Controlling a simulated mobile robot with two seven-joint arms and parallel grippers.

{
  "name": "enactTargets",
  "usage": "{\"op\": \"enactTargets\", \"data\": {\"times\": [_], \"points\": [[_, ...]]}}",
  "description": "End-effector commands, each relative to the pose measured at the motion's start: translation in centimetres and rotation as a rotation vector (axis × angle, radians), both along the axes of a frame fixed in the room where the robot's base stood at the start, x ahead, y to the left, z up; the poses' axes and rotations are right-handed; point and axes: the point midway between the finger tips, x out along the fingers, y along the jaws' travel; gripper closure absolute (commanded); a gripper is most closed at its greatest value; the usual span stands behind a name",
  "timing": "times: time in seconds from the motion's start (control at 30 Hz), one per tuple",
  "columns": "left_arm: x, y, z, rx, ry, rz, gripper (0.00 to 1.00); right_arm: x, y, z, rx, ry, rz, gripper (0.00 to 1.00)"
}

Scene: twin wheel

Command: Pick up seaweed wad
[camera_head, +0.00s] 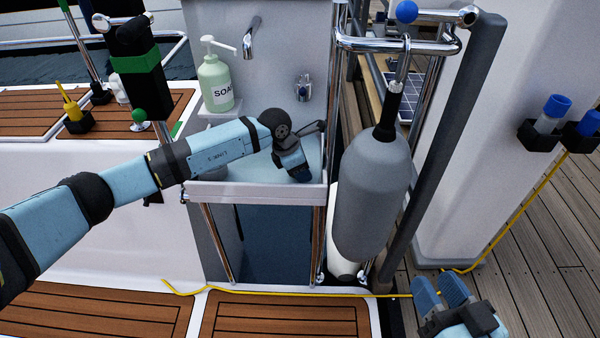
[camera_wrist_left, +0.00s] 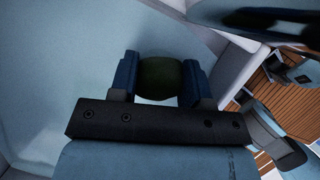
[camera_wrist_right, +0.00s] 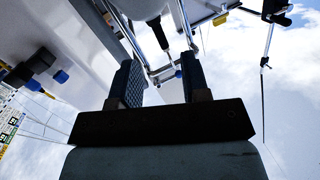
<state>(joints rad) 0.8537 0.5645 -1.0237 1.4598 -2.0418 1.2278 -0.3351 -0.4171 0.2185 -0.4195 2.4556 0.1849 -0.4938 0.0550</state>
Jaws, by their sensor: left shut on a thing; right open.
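The seaweed wad (camera_wrist_left: 160,78) shows in the left wrist view as a dark green rounded lump between the two blue fingers. My left gripper (camera_wrist_left: 160,80) is shut on it. In the head view my left gripper (camera_head: 296,168) points down into the pale blue sink basin (camera_head: 245,163), and the wad is hidden there. My right gripper (camera_head: 440,293) is open and empty at the lower right of the head view. Its two blue fingers stand apart in the right wrist view (camera_wrist_right: 160,85).
A soap bottle (camera_head: 215,82) stands behind the basin, near a faucet (camera_head: 251,38). A grey fender (camera_head: 370,195) hangs from a chrome rail right of the basin. A yellow line (camera_head: 300,292) runs along the deck. Blue-capped holders (camera_head: 550,115) are at the right.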

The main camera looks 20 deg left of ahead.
Motion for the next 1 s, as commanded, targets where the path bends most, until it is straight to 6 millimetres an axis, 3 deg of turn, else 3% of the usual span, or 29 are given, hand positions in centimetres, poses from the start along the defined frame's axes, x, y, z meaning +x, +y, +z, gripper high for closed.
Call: {"op": "enactTargets", "data": {"times": [0.37, 0.77, 1.0], "points": [[-0.3, 0.2, 0.9, 0.0, 0.0, -0.001, 0.79, 0.1, -0.1, 1.1, 0.007, -0.017, -0.007, 0.57], [-0.3, 0.2, 7.6, 0.001, -0.002, 0.0, 0.79, 0.0, -0.4, 5.4, 0.078, -0.138, -0.049, 0.57], [-5.2, 2.4, 7.2, 0.002, 0.002, 0.0, 0.79, -0.2, -0.5, 7.2, 0.104, -0.192, -0.067, 0.57]]}}
